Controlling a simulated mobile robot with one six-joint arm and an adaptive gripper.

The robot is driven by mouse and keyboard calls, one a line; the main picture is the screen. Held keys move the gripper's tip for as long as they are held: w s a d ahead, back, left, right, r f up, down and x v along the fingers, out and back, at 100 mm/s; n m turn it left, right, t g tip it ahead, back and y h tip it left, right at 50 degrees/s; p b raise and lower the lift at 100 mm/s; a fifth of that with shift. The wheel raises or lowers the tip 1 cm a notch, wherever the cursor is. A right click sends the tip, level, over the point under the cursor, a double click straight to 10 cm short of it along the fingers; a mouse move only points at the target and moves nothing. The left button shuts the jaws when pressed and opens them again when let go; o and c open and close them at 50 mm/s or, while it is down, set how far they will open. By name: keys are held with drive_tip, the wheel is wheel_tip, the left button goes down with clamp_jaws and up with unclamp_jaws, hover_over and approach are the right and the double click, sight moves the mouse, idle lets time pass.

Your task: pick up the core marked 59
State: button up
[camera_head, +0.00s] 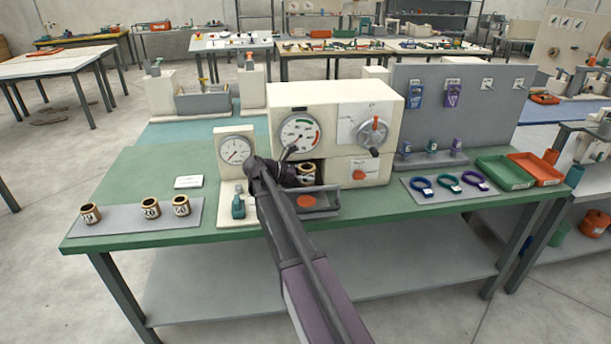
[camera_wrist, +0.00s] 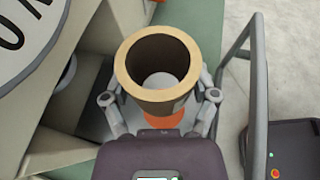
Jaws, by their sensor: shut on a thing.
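A hollow core (camera_head: 307,174) with a tan rim and dark sides is held in the air in front of the cream machine. In the wrist view the core (camera_wrist: 156,100) sits upright between the two fingers of my gripper (camera_wrist: 158,97), and I look down into its open top. My gripper (camera_head: 299,174) is shut on it from the sides. The number on the held core cannot be read in either view. Three similar cores stand on a grey mat at the left: one at its left end (camera_head: 90,214), one in the middle (camera_head: 151,208) and one further right (camera_head: 181,206).
The cream machine (camera_head: 340,105) with dials stands right behind the core. Below is a grey tray (camera_head: 325,205) with an orange disc (camera_head: 306,202). A green bottle (camera_head: 238,207) stands to the left. Coloured rings on a mat and green (camera_head: 505,172) and orange trays lie right.

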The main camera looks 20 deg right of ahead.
drive_tip(key=shift+r+p, duration=0.45)
drive_tip(key=shift+r, duration=0.3)
drive_tip(key=shift+r, duration=0.1)
